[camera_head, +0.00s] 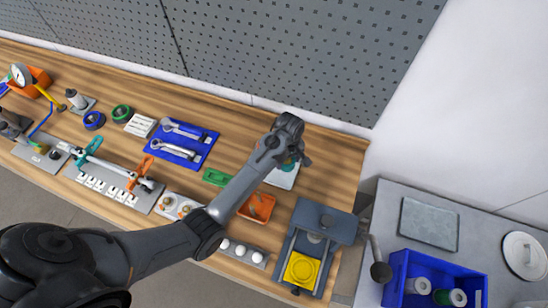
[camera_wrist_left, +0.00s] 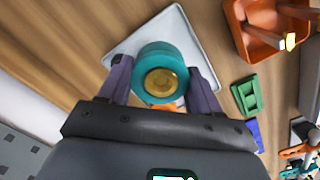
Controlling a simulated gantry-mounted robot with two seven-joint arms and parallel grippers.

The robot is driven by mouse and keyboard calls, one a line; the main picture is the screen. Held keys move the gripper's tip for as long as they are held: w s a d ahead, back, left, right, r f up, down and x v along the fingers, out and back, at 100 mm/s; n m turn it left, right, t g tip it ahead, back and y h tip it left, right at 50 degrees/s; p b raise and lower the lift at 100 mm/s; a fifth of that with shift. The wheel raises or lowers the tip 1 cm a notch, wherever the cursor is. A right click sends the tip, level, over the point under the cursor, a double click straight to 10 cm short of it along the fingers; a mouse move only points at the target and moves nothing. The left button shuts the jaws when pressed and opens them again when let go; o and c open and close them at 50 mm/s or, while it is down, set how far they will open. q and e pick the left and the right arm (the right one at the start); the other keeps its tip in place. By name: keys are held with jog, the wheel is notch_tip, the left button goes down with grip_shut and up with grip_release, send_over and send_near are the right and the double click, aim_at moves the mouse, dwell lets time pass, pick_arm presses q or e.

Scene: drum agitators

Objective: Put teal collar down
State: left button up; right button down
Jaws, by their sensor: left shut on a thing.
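The teal collar (camera_wrist_left: 153,58) is a short round ring with a brass-coloured centre. My left gripper (camera_wrist_left: 160,85) is shut on it, with one finger on each side, in the left wrist view. A light grey square tray (camera_wrist_left: 186,30) lies behind the collar in that view; I cannot tell whether the collar touches it. In the head view my left gripper (camera_head: 291,160) is over the tray (camera_head: 283,177), and the wrist hides most of the collar. My right gripper is not in view.
An orange bin (camera_head: 257,207) and a green block (camera_head: 216,177) are close to the tray. A grey press with a yellow plate (camera_head: 302,270) stands to the right. A blue mat with wrenches (camera_head: 181,143) is to the left. A perforated wall panel (camera_head: 300,50) rises behind the bench.

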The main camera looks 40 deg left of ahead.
pick_arm(q)
jog(key=a+f, duration=0.1)
jog(key=a, duration=0.1)
jog(key=a+f, duration=0.1)
jog(key=a, duration=0.1)
jog(key=a+f, duration=0.1)
jog(key=a, duration=0.1)
jog(key=shift+w+a+f, duration=0.3)
jog(key=shift+w+f, duration=0.1)
jog(key=shift+f, duration=2)
jog(key=shift+f, duration=0.15)
jog(key=o, duration=1.3)
jog(key=shift+o, duration=0.2)
